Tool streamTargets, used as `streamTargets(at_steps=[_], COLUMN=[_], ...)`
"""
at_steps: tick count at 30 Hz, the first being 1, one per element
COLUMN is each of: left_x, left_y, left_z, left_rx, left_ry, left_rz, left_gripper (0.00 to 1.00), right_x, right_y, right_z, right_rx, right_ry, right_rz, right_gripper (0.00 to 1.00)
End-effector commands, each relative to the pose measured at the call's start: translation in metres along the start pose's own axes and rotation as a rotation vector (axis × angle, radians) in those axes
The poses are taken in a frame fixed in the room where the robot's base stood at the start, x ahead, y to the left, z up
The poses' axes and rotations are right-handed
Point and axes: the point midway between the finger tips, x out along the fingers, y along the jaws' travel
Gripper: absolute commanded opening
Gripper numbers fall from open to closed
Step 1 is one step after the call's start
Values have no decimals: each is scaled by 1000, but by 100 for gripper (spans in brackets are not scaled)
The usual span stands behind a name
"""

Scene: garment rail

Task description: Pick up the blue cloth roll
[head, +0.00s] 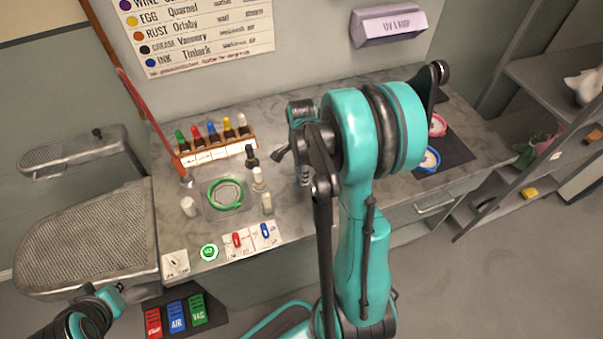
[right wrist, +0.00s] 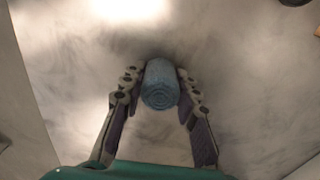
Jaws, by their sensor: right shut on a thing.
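The blue cloth roll (right wrist: 160,88) shows in the right wrist view with its spiral end toward the camera. My right gripper (right wrist: 158,82) is shut on it, one finger against each side. The roll is over or on the grey marbled bench; I cannot tell whether it touches the surface. In the head view my right arm covers that part of the bench and I cannot make out the roll there. My left arm's end (head: 88,312) is at the bottom left corner of the head view, and its fingers cannot be made out.
The bench (head: 360,205) carries a rack of colored dropper bottles (head: 215,148), a green ring on a clear dish (head: 226,195), and small white bottles. A dark mat (head: 450,150) with pink and blue round items lies at the right. A red lamp arm (head: 150,110) rises at the left.

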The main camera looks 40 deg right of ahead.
Motion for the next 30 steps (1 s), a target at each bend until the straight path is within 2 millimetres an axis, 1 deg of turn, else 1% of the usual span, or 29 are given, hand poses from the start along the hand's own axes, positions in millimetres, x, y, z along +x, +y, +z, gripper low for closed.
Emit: streamTargets(at_steps=[4,7,11,12,14,21,24,30], left_x=[-2,-6,-14,-17,-19,-32,-37,-41], left_y=[0,0,0,0,0,0,0,0], left_z=[-1,-4,-10,-12,-14,-23,-26,-29], left_rx=[0,0,0,0,0,0,0,0], left_ry=[0,0,0,0,0,0,0,0], left_rz=[0,0,0,0,0,0,0,0], left_gripper=[0,0,0,0,0,0,0,0], right_x=[-5,-14,-36,-46,-52,-84,-95,-108], right_y=[0,0,0,0,10,49,62,78], right_z=[0,0,0,0,-10,-50,-64,-80], right_rx=[0,0,0,0,5,6,5,2], right_ry=[0,0,0,0,0,0,0,0], right_rz=[0,0,0,0,0,0,0,0], right_gripper=[15,15,15,15,15,15,15,15])
